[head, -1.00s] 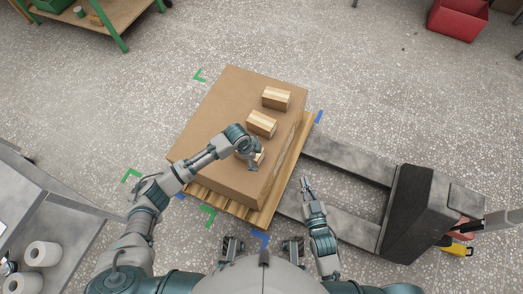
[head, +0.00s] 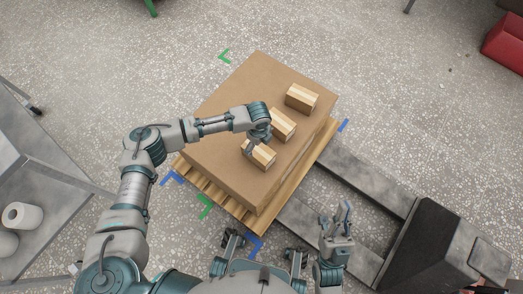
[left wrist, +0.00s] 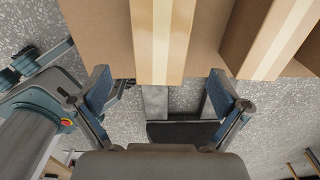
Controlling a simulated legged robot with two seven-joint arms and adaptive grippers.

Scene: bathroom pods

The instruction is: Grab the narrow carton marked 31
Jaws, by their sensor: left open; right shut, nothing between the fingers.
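Three small cardboard cartons with pale tape strips lie in a row on a large brown box: a near one (head: 264,156), a middle one (head: 283,123) and a far one (head: 301,98). No number is legible on any of them. My left gripper (head: 251,147) is open at the near carton, partly covering its left end. In the left wrist view, the open fingers (left wrist: 160,82) stand on either side of a taped carton (left wrist: 150,45), with visible gaps; another carton (left wrist: 268,35) is to its right. My right gripper (head: 337,218) is shut and empty, away from the cartons.
The large box (head: 225,105) rests on a wooden pallet (head: 236,205). A grey pallet jack (head: 425,245) stands at the right, its forks reaching towards the pallet. A grey table with paper rolls (head: 22,216) is at the left. A red bin (head: 505,42) is far right.

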